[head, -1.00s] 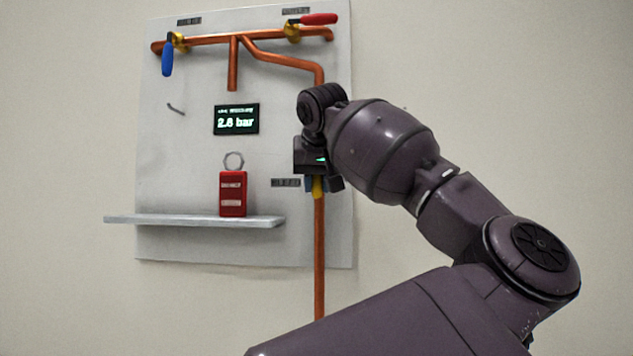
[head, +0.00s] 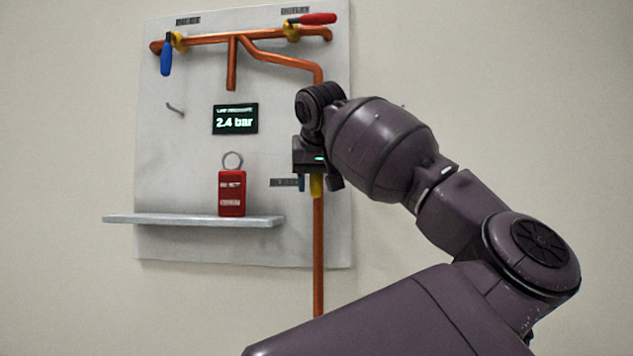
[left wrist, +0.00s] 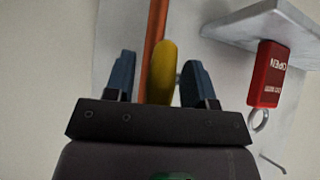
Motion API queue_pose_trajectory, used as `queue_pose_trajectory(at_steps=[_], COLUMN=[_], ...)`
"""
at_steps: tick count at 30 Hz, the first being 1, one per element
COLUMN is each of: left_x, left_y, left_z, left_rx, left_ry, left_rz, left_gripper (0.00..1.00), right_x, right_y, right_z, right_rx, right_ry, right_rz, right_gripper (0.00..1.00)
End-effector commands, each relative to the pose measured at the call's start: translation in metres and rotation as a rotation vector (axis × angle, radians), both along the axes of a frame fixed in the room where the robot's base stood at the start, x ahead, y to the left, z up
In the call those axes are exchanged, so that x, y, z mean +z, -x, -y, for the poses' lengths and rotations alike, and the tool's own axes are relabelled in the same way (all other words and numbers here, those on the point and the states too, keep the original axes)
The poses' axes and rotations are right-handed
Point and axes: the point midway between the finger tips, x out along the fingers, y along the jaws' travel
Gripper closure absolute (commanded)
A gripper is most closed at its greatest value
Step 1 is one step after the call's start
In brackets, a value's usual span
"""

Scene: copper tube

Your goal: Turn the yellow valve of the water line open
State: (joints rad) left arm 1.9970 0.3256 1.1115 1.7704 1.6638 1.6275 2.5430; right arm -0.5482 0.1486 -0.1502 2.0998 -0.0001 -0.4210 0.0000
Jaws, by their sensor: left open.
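The yellow valve handle (head: 316,186) points down along the vertical copper pipe (head: 319,260) at the board's right side. My left gripper (head: 318,184) is at it, with the jaws open. In the left wrist view the yellow handle (left wrist: 163,72) stands between the two blue fingertips of the left gripper (left wrist: 158,80), with a gap on both sides. The valve body is hidden behind my gripper in the head view. My right gripper is not in view.
A display (head: 235,119) reads 2.4 bar. A blue-handled valve (head: 166,57) and a red-handled valve (head: 318,19) sit on the upper pipe. A red lockout padlock (head: 232,194) stands on the shelf (head: 195,220). A small hook (head: 175,109) is on the board.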

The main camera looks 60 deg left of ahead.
Motion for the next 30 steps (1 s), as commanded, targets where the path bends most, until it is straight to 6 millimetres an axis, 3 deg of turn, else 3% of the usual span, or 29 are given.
queue_pose_trajectory(at_steps=[18, 30], left_x=[0.067, 0.076], left_y=[0.03, 0.035], left_z=[0.058, 0.067], left_rx=[-0.002, -0.001], left_ry=[0.0, 0.0], left_rz=[0.004, 0.001], left_gripper=[0.5, 0.5], right_x=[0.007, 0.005], right_y=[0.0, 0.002], right_z=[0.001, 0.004], right_rx=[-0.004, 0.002], right_ry=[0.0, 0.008], right_rz=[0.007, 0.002], right_gripper=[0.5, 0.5])
